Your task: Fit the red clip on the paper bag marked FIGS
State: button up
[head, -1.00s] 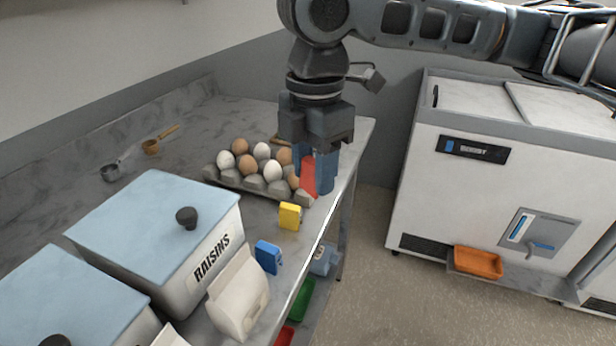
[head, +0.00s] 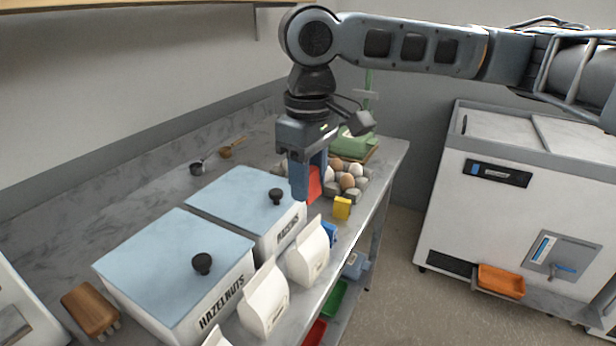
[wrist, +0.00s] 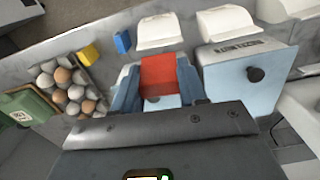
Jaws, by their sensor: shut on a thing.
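My gripper (head: 308,186) is shut on the red clip (head: 315,184), above the counter by the far end of the RAISINS bin. In the wrist view the red clip (wrist: 160,72) sits between the two blue fingers. Several white paper bags stand along the counter's front edge. One bag (head: 308,256) is in front of the RAISINS bin and another (head: 265,298) is in front of the HAZELNUTS bin. A third (head: 215,338) is cut off at the bottom. I cannot read any bag's marking, so I cannot tell which is FIGS. The clip is apart from the bags.
A yellow clip (head: 342,208) and a partly hidden blue clip (head: 330,232) stand near the front edge. An egg tray (head: 350,184) lies beyond. The lidded RAISINS bin (head: 240,205) and HAZELNUTS bin (head: 165,265) fill the counter behind the bags. Coloured bins sit below.

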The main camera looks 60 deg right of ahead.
aim_at(309, 225)
jog(key=shift+f+b, duration=1.25)
jog(key=shift+f, duration=0.25)
jog(key=shift+f+b, duration=0.5)
jog(key=shift+f, duration=0.95)
jog(key=shift+f, duration=0.55)
jog(key=o, duration=1.6)
jog(key=shift+o, duration=0.2)
jog(key=shift+r+p, duration=1.6)
jog(key=shift+p, duration=0.05)
